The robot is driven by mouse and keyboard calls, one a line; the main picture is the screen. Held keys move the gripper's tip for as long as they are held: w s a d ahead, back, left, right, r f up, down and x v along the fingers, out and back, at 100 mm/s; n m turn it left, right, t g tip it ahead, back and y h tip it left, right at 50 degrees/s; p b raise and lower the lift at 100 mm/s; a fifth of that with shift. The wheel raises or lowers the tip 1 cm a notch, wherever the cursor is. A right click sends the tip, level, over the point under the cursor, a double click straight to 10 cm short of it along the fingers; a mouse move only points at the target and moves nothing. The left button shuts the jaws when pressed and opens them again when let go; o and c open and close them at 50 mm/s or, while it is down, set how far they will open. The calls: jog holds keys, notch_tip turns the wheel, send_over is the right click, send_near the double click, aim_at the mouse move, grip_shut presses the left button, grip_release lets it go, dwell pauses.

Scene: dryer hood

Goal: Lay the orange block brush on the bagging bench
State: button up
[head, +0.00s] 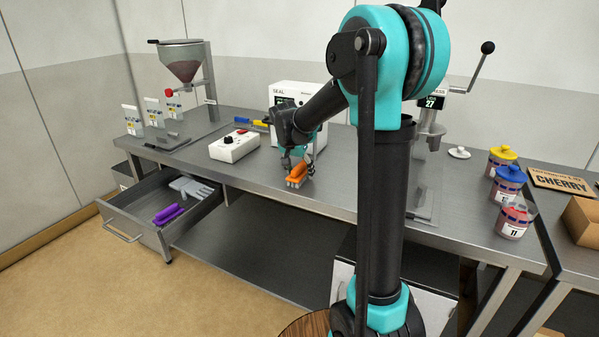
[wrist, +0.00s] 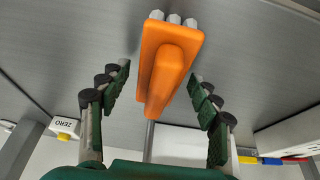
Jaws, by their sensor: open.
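The orange block brush (head: 297,177) is at the steel bench top (head: 250,172), near its front edge. In the wrist view the brush (wrist: 168,60) shows an orange handle and body with pale bristle tufts at one end. My gripper (head: 298,160) is right at the brush, reaching down over the bench. In the wrist view my gripper (wrist: 160,82) is open, with one finger on each side of the brush and visible gaps between. I cannot tell whether the brush rests fully on the bench.
An open drawer (head: 125,221) below the bench holds a purple brush (head: 168,213) and grey gloves (head: 190,187). A white control box (head: 234,146) and a sealing machine (head: 285,95) stand behind. Lidded jars (head: 507,185) stand at the right.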

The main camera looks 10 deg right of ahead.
jog(key=v, duration=1.2)
jog(key=s+d+f+n, duration=0.1)
jog(key=s+f, duration=0.3)
jog(key=s+d+f+n+y, duration=0.1)
jog(key=s+d+f, duration=0.1)
jog(key=s+f, duration=0.1)
jog(key=s+d+f+n, duration=0.1)
jog(key=s+d+f, duration=0.1)
jog(key=s+f, duration=0.2)
jog(key=shift+s+d+f+n+y, duration=0.15)
jog(key=shift+s, duration=0.35)
jog(key=shift+s+d+f+n+y, duration=0.1)
jog(key=shift+s+f+n+y, duration=0.1)
jog(key=shift+s, duration=0.3)
jog(key=s+d+f+n+y, duration=0.1)
jog(key=s+f+n, duration=0.2)
jog(key=s+f, duration=0.7)
jog(key=s, duration=0.3)
jog(key=shift+s+d, duration=0.15)
jog(key=shift+s, duration=0.15)
jog(key=shift+f+n, duration=0.15)
jog(key=shift+n, duration=0.1)
